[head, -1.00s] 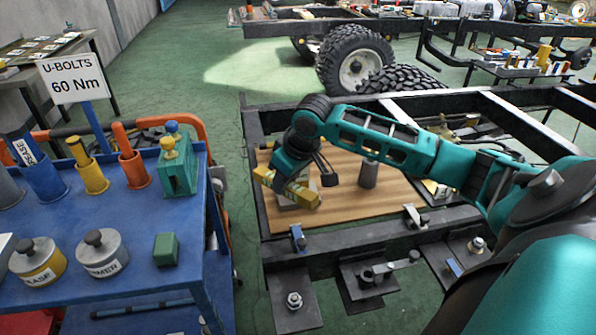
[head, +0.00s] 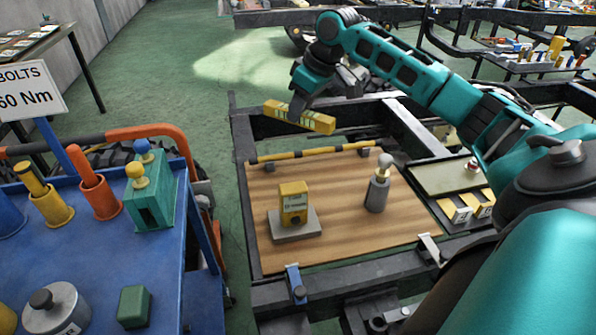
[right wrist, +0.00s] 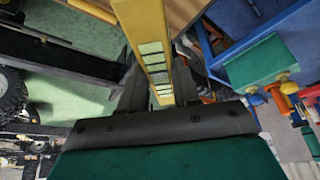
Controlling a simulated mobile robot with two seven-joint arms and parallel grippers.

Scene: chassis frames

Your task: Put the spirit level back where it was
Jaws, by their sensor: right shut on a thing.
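The spirit level (head: 318,123) is a yellow bar with pale green windows. My right gripper (head: 296,112) is shut on it near its middle and holds it above the far edge of the wooden board (head: 335,215), tilted in the picture. In the right wrist view the level (right wrist: 143,28) runs from the top edge down between the fingers of my gripper (right wrist: 160,88). My left gripper is out of view.
On the board stand a yellow gauge (head: 293,203) on a grey base (head: 294,228) and a grey bottle (head: 377,190). A yellow-black bar (head: 315,153) lines its far edge. A blue cart (head: 85,255) with cups and canisters stands left.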

